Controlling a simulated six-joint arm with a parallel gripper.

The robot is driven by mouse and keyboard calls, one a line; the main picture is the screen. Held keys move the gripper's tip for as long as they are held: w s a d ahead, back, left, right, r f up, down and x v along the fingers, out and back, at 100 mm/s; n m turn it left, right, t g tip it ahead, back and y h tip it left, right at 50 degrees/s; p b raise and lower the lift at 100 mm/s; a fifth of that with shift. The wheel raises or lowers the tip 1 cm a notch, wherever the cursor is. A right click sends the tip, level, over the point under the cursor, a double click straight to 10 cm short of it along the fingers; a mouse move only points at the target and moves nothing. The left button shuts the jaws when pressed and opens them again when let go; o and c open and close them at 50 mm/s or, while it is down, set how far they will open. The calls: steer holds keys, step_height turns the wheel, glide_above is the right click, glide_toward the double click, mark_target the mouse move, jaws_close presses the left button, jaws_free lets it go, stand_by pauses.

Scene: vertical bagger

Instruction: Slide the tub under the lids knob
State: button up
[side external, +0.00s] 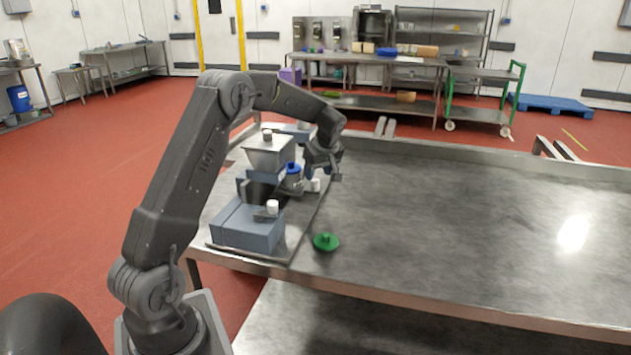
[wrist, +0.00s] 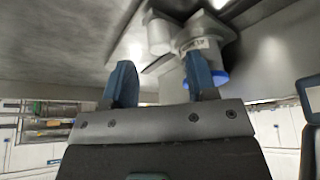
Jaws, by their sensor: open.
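A small grey tub (side external: 292,180) with a blue top stands on the bagger's tray, beside the grey hopper. In the wrist view the tub (wrist: 200,45) appears behind and beside the right finger, with its blue part low and a pale label on its side. My gripper (wrist: 160,80) is open, with nothing between its fingers; whether a finger touches the tub is unclear. In the side view my gripper (side external: 324,174) is just right of the tub. A white knob (side external: 314,185) is close by, and another white knob (side external: 272,207) is nearer the front. Which is the lids knob is unclear.
The grey bagger (side external: 247,226) and its hopper (side external: 270,155) crowd the left of the steel table (side external: 450,220). A green lid-like piece with a knob (side external: 326,242) lies on the table near the front edge. The table's middle and right are clear.

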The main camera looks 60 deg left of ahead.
mark_target(316, 180)
steer(key=shift+x, duration=2.25)
jaws_close()
